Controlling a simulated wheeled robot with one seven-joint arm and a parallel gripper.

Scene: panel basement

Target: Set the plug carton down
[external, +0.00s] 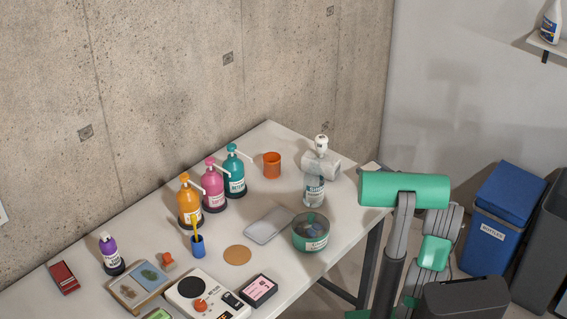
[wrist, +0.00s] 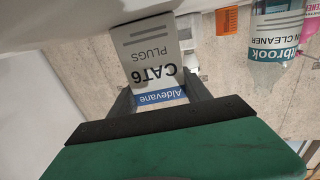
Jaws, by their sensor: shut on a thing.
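The plug carton (wrist: 152,52) is a white and grey box with a blue band, marked CAT6 PLUGS, upside down in the wrist view. My gripper (wrist: 158,90) has its two dark fingers on either side of the carton and is shut on it. In the external view my green arm link hides the gripper and most or all of the carton, beside the right end of the white table (external: 345,205). I cannot tell whether the carton touches the tabletop.
A cleaner bottle (external: 314,190) and an orange cup (external: 272,164) stand near the table's far right end. A green tub (external: 311,233) and a grey flat item (external: 269,225) are nearer. Pump bottles (external: 213,189) line the wall side. Bare tabletop shows between them.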

